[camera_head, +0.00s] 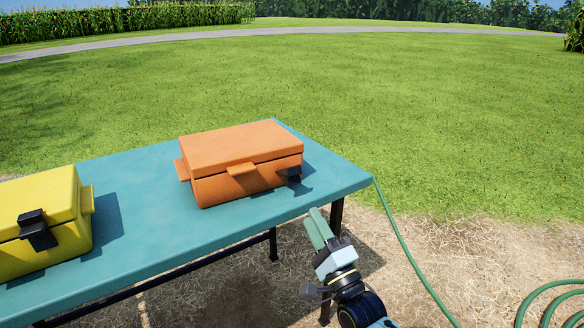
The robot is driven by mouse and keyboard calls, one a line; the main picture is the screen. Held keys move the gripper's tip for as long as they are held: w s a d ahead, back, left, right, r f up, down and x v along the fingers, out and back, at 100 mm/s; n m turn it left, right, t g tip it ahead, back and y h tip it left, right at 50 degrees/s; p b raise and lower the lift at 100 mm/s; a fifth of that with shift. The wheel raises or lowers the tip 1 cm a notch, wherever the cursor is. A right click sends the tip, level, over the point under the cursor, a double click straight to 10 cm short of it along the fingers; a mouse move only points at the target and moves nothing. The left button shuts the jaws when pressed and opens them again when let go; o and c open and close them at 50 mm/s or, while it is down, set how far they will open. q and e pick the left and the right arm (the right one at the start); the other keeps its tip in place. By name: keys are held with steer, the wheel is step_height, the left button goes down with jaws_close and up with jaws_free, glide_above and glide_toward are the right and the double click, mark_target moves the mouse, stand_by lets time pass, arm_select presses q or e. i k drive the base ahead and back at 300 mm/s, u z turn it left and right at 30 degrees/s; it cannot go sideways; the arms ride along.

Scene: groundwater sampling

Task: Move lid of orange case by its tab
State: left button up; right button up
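The orange case (240,186) stands on the blue-green table (150,205). Its lid (240,144) lies down over the body, with a dark seam below its front edge. An orange tab (242,170) sticks out from the front at the seam. A black latch (292,176) sits at the front right corner. My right gripper (316,222) is in front of the table's near edge, below and right of the case, apart from it. Its two pale green fingers lie close together with nothing visible between them. My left gripper is not in view.
A yellow case (40,225) with a black latch (37,231) stands at the table's left. Bare table lies between the two cases. A green hose (408,250) runs down from the table's right corner to the straw-covered ground. Grass lies beyond.

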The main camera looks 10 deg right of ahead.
mark_target(235, 151)
steer(key=k, duration=1)
